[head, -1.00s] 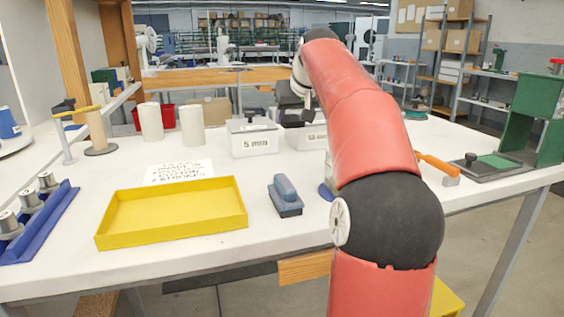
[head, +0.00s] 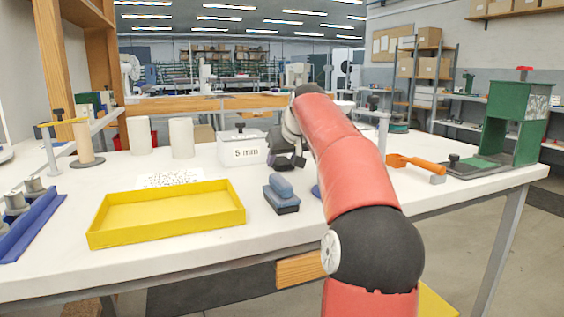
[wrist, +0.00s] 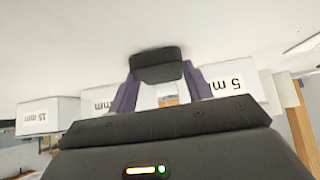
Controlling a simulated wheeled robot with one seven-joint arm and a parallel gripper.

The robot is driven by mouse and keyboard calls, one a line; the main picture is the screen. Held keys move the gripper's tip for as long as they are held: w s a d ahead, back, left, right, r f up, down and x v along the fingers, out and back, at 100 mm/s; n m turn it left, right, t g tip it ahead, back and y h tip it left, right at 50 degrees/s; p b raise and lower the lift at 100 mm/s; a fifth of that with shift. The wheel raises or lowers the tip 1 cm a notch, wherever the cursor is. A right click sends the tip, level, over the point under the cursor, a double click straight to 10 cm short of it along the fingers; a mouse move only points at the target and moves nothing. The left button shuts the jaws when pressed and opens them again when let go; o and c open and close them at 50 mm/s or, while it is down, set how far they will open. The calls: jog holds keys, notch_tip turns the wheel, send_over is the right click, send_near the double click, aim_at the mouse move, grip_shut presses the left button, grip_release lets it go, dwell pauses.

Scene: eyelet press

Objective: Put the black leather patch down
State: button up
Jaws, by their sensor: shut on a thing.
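My gripper (wrist: 157,88) is shut on the black leather patch (wrist: 157,65), a dark piece between the purple fingertips in the wrist view. In the head view my gripper (head: 287,152) is dark and hangs in front of the boxes at the back of the white table, beside the 5 mm box. The patch is hard to tell from the dark gripper there. Whether it touches anything below cannot be told.
A yellow tray (head: 110,234) stands front left, with a written card (head: 170,178) behind it. A blue-topped block (head: 281,193) is right of it. The white 5 mm box (head: 243,150) stands behind. A green press (head: 515,120) and orange-handled tool (head: 415,163) are at right.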

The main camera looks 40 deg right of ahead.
jog(key=shift+f, duration=0.25)
jog(key=o, duration=1)
jog(key=shift+r, duration=0.1)
